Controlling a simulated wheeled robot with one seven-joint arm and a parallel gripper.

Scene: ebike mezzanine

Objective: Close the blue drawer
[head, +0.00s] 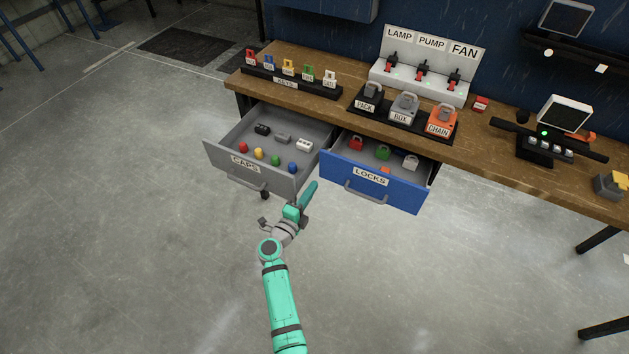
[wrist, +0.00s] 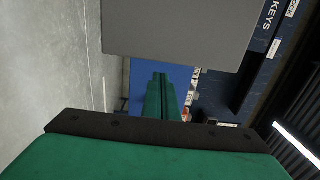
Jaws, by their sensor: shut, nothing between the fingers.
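The blue drawer (head: 374,187), labelled LOCKS, stands pulled out from under the wooden bench. It holds a red, a green and a grey padlock and a small orange thing. Its grey bar handle (head: 365,193) is on the front. My gripper (head: 309,190) is shut and empty, just left of the blue drawer front and near the right corner of the grey drawer. In the wrist view my closed green fingers (wrist: 161,95) point toward a blue surface (wrist: 178,76), seemingly the blue drawer. I cannot tell whether they touch it.
The grey CAPS drawer (head: 247,174) is also pulled out, close on the left, with several caps inside. The wooden bench (head: 330,92) carries padlocks, a key rack and a switch panel (head: 420,83). The floor in front is clear.

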